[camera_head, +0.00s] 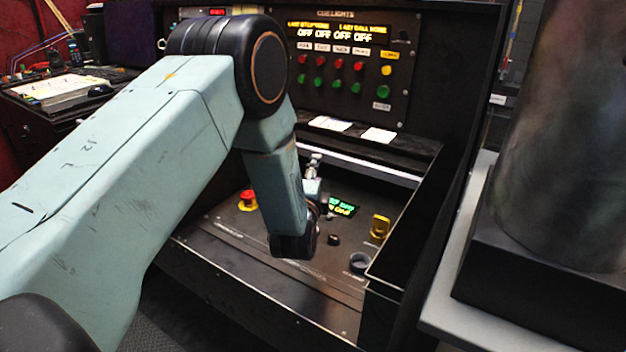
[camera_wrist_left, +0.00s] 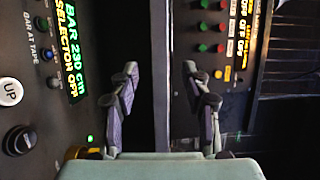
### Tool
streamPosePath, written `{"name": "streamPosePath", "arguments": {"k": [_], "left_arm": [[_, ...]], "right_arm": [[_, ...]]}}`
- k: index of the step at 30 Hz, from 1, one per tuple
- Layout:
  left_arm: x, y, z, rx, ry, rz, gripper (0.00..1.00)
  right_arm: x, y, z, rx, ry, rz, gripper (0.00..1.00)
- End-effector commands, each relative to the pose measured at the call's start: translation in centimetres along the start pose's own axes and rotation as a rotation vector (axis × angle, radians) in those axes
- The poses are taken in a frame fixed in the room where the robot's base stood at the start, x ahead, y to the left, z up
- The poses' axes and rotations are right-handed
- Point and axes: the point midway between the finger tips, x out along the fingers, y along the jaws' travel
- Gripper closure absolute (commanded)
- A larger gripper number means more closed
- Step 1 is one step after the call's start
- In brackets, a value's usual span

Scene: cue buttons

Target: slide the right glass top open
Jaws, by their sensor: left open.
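No glass top can be told apart for sure. A pale bright strip (camera_head: 375,163) runs along the back of the sloped control panel (camera_head: 235,225) in the head view. My left gripper (camera_head: 314,162) is above that panel, in front of the strip, and largely hidden by my forearm. In the left wrist view my left gripper (camera_wrist_left: 160,72) has its two fingers spread apart, with nothing held between them. A dark, plain band of the console (camera_wrist_left: 160,30) lies beyond the gap. I cannot tell whether the fingers touch anything. My right gripper is not in view.
The sloped panel carries a red button (camera_head: 248,200), a yellow knob (camera_head: 380,226) and a lit green display (camera_head: 341,207). A cue-light board (camera_head: 345,65) with red and green lamps stands behind. White papers (camera_head: 378,135) lie on the shelf. A black side wall (camera_head: 415,235) bounds the right.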

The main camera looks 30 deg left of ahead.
Motion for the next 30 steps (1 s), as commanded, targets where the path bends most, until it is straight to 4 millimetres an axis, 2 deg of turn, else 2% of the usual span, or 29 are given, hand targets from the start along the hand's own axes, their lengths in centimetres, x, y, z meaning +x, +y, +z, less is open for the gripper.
{"name": "streamPosePath", "arguments": {"k": [3, 9, 30], "left_arm": [[-1.5, 0.0, -0.1, 0.0, 0.0, 0.001, 0.53], [-2.7, 0.0, 0.0, 0.001, 0.0, 0.0, 0.53], [-2.8, 0.0, 0.0, 0.0, -0.001, 0.0, 0.53]], "right_arm": [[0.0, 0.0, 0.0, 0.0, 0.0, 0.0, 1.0], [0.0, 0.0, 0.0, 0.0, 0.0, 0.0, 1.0], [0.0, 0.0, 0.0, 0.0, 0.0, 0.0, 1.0]]}}
